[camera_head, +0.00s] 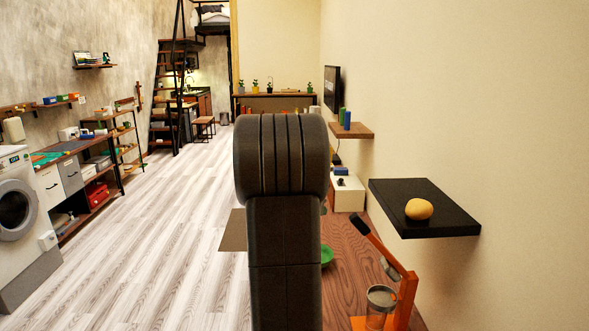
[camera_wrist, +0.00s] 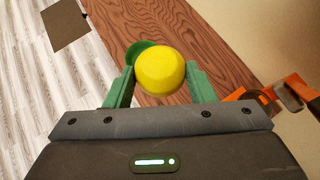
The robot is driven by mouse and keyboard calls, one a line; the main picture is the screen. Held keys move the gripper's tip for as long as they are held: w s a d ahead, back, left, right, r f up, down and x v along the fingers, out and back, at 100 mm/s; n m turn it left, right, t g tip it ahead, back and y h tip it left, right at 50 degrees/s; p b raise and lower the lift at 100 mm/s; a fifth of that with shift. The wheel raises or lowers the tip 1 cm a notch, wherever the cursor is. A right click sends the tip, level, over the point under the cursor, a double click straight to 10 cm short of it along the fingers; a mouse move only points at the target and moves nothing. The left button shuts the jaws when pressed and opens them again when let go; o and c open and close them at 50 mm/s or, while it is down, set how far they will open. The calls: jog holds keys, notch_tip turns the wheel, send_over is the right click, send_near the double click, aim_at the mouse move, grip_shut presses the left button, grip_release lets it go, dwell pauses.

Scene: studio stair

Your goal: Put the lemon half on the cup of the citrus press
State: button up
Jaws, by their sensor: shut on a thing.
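My gripper (camera_wrist: 160,82) is shut on the yellow lemon half (camera_wrist: 160,68), which sits between its two green fingers in the wrist view. In the head view my own arm hides the gripper and the lemon half. The orange citrus press (camera_head: 408,290) stands on the wooden table at lower right, with a dark lever arm tilted up to the left. Its cup (camera_head: 381,298) looks clear and greyish. Part of the press (camera_wrist: 294,92) shows at the right edge of the wrist view, to the right of my gripper and apart from it.
A green dish (camera_head: 327,255) lies on the wooden table (camera_head: 345,245); the lemon half partly covers it in the wrist view. A black wall shelf (camera_head: 452,222) holding a yellowish round object (camera_head: 419,209) juts out above and right of the press. Bare tabletop (camera_wrist: 225,40) lies between dish and press.

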jog(key=s+a+f, duration=0.1)
jog(key=s+f, duration=0.1)
jog(key=f, duration=0.2)
jog(key=s+a+f+n+y, duration=0.1)
jog(key=s+a+f, duration=0.1)
jog(key=f, duration=0.3)
jog(key=s+a+f+n, duration=0.1)
jog(key=s+a+f, duration=0.1)
jog(key=s+f, duration=0.2)
jog(key=shift+s+a+f+t+y, duration=0.15)
jog(key=shift+f+t+y, duration=0.25)
jog(key=shift+f, duration=0.25)
